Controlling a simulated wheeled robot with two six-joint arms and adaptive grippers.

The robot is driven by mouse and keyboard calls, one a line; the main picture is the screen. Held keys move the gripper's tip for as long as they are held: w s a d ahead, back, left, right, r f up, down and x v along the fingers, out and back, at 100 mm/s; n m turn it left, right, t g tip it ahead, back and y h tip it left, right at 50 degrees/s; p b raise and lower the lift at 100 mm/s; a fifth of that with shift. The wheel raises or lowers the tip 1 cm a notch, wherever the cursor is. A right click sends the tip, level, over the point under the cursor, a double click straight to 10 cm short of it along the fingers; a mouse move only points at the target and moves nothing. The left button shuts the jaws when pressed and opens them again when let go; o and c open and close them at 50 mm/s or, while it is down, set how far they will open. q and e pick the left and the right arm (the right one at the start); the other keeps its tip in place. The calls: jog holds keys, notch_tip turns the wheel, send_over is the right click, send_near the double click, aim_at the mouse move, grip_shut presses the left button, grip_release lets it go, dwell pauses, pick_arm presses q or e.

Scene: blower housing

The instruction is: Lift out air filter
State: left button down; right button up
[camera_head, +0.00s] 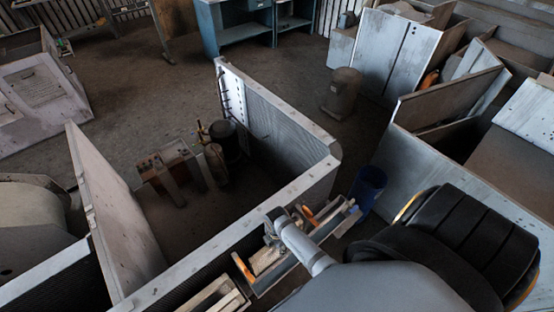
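A large open metal housing (256,215) with ribbed side panels stands in the middle of the head view. Inside it are a dark rounded compressor-like unit (224,138) and a rusty box-shaped part (163,162). I cannot make out an air filter for certain. One of my arms, likely the right, reaches from the lower right to just outside the housing's front wall. Its end is small and overlaps a tool tray, so its fingers and anything between them cannot be made out. My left gripper is not in view.
The long tool tray (264,286) with orange-handled items sits against the housing's front. A wooden crate (214,297) and a blue bucket (368,187) are nearby. A grey canister (342,94) stands behind. More metal cabinets (396,52) crowd the right.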

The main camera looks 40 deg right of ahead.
jog(key=c, duration=0.9)
grip_shut()
jog(key=shift+r, duration=0.15)
jog(key=r+p, duration=0.1)
jog(key=r, duration=0.5)
jog(key=shift+s+r+p, duration=0.2)
jog(key=shift+p, duration=0.1)
jog(key=s+d, duration=0.1)
jog(key=s, duration=1.8)
jog(key=shift+s+d+r, duration=0.2)
jog(key=shift+s+d, duration=0.1)
jog(key=shift+f, duration=0.1)
